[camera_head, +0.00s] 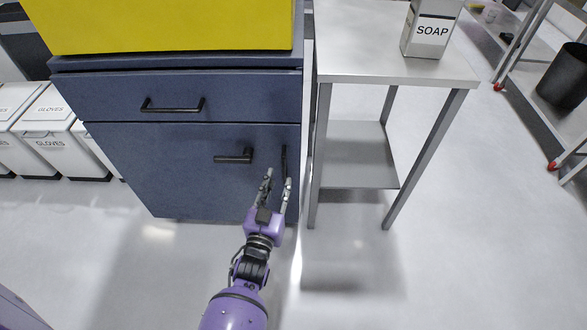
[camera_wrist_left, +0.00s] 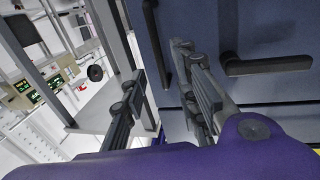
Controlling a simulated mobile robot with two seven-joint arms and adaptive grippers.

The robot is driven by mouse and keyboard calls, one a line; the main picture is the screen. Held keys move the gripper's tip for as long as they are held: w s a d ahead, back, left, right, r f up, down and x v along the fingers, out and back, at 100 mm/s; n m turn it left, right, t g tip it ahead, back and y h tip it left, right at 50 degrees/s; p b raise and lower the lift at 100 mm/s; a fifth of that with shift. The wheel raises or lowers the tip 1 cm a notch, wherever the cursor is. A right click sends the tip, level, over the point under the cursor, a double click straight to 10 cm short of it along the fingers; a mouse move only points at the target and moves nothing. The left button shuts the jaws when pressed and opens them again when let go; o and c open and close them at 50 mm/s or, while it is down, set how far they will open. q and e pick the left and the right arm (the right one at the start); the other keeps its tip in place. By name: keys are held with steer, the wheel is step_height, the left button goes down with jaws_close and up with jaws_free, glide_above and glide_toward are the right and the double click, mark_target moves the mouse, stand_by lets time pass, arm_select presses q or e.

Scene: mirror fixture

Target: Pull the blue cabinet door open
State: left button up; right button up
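The blue cabinet door (camera_head: 180,180) is shut, below a blue drawer. It has a dark lever handle (camera_head: 234,156) and, near its right edge, a dark vertical bar handle (camera_head: 284,157). My left gripper (camera_head: 278,177) is open just in front of the lower end of the bar handle. In the left wrist view the bar handle (camera_wrist_left: 154,35) appears in the gap between the spread fingers of the gripper (camera_wrist_left: 158,65); I cannot tell whether they touch it. The lever handle (camera_wrist_left: 265,66) is to the right there. My right gripper is not in view.
The drawer (camera_head: 220,90) above is shut, with a yellow object (camera_head: 170,25) on the cabinet top. A metal table (camera_head: 370,60) with a soap box (camera_head: 430,30) stands close on the right. White glove bins (camera_head: 55,130) stand left. The floor in front is clear.

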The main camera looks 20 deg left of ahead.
mark_target(283, 169)
arm_select(q)
steer(key=w, duration=0.3)
steer(key=w+b, duration=0.1)
steer(key=w, duration=0.1)
steer(key=shift+w+a+f, duration=0.1)
steer(key=shift+w+a, duration=0.1)
steer(key=shift+a, duration=0.05)
steer(key=shift+w, duration=0.55)
jaws_close()
